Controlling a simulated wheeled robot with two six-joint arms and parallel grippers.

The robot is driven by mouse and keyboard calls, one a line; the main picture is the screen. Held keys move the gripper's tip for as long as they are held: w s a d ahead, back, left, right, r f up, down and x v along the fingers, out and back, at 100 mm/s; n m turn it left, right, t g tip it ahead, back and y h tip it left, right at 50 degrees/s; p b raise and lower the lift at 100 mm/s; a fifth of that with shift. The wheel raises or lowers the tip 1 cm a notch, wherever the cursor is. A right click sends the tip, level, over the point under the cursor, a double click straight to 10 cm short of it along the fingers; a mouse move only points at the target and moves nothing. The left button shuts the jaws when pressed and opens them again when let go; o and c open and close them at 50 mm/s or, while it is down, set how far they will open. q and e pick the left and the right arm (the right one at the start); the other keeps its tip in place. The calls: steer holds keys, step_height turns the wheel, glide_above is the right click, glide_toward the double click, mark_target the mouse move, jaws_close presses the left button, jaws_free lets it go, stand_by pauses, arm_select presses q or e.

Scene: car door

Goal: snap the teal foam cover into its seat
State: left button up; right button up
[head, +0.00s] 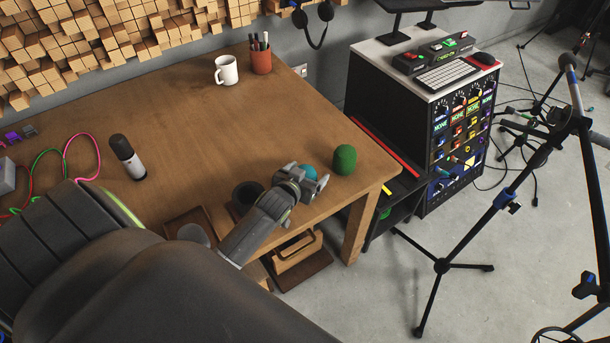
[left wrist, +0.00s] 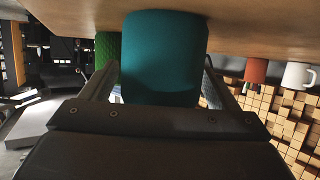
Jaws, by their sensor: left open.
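The teal foam cover (head: 309,171) stands on the wooden table near its right end, mostly hidden behind my left gripper (head: 308,184) in the head view. In the left wrist view the teal cover (left wrist: 163,58) fills the middle, between the two spread fingers of my left gripper (left wrist: 158,85). The fingers are apart, one on each side of it; whether either touches it I cannot tell. A green foam cover (head: 344,159) stands just right of the gripper. I cannot tell which thing is the seat. My right gripper is not in view.
A microphone (head: 128,157) stands on the table's left part. A dark round holder (head: 247,195) is beside my left forearm. A white mug (head: 226,71) and a pen cup (head: 260,60) stand at the back. The middle of the table (head: 210,130) is clear.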

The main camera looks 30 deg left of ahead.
arm_select(q)
steer(key=c, duration=1)
steer(key=shift+c, duration=0.2)
steer(key=shift+r, duration=0.1)
